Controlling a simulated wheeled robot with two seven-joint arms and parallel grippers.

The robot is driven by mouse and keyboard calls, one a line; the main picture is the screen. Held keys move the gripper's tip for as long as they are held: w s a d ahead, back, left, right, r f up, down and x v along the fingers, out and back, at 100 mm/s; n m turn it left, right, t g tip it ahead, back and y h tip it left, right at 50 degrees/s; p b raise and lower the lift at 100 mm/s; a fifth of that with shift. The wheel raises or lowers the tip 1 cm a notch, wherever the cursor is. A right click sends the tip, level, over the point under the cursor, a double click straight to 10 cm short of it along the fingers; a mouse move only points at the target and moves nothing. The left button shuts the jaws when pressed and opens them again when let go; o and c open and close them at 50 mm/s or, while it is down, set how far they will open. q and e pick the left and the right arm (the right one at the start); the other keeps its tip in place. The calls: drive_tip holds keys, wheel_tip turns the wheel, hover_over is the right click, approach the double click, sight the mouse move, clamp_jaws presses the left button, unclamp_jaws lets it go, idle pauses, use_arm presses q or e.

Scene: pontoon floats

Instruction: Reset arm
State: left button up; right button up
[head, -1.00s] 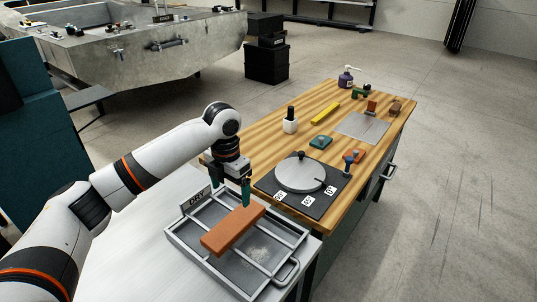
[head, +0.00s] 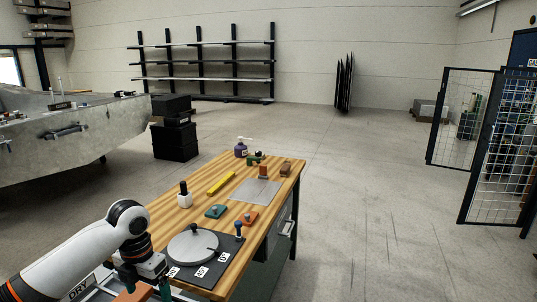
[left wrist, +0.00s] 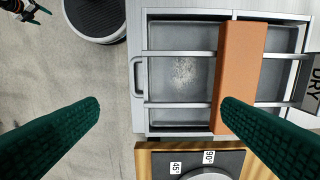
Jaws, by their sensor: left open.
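My left gripper (head: 145,286) is open and empty at the bottom left of the head view. In the left wrist view its two teal fingers (left wrist: 160,112) are wide apart. An orange-brown block (left wrist: 240,70) lies across the bars of a grey metal tray (left wrist: 139,95), and the right-hand finger overlaps it in the picture. In the head view only a piece of the block (head: 133,294) shows at the bottom edge. What looks like my right gripper (left wrist: 36,12) is small at the top left of the wrist view, too small to judge its jaws.
Open floor (head: 370,220) lies to the right.

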use_arm(q)
drive_tip(key=s+d+f+n+t+h, duration=0.2)
drive_tip(key=s+d+f+n+h, duration=0.1)
drive_tip(key=s+d+f+n, duration=1.25)
drive_tip(key=s+a+n+t+y, duration=0.1)
drive_tip(key=s+a+n, duration=0.3)
drive_tip(key=s+n, duration=0.5)
drive_tip(key=s+a+n+t+y, duration=0.15)
drive_tip(key=s+a+n, duration=0.3)
drive_tip(key=n, duration=0.85)
wheel_tip(320, 180, down, 27)
drive_tip(key=s+g, duration=0.2)
drive_tip(key=s+a+f+g, duration=0.1)
drive_tip(key=s+a+f, duration=0.2)
drive_tip(key=s+f, duration=1.2)
drive_tip(key=shift+s+f, duration=0.35)
drive_tip(key=shift+s, duration=0.35)
